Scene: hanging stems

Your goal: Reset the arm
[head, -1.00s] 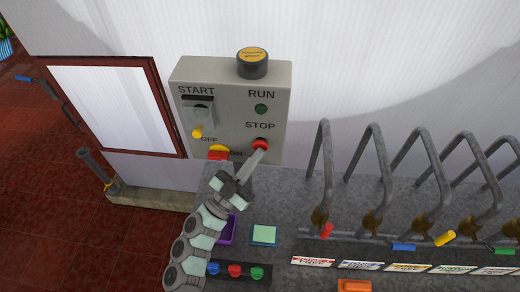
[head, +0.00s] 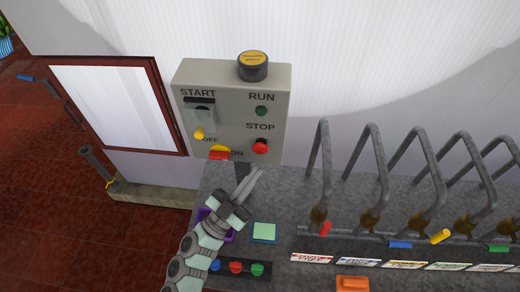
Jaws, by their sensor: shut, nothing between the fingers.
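My gripper (head: 250,184) is shut and empty. It is above the grey bench, below the control box and apart from the red STOP button (head: 260,146). My arm comes up from the bottom left of the head view. The grey control box (head: 230,125) has START, RUN, STOP, OFF and ON labels, a yellow-tipped lever (head: 199,132) and a dark green RUN lamp (head: 261,111). A black knob with a yellow top (head: 252,66) sits on the box.
Several bent grey stems (head: 321,165) stand at the right with coloured tags and label cards. A purple tray (head: 208,220) is partly hidden behind my arm. A green pad (head: 264,231), an orange block (head: 352,283) and coloured buttons (head: 236,267) are on the grey bench (head: 285,205).

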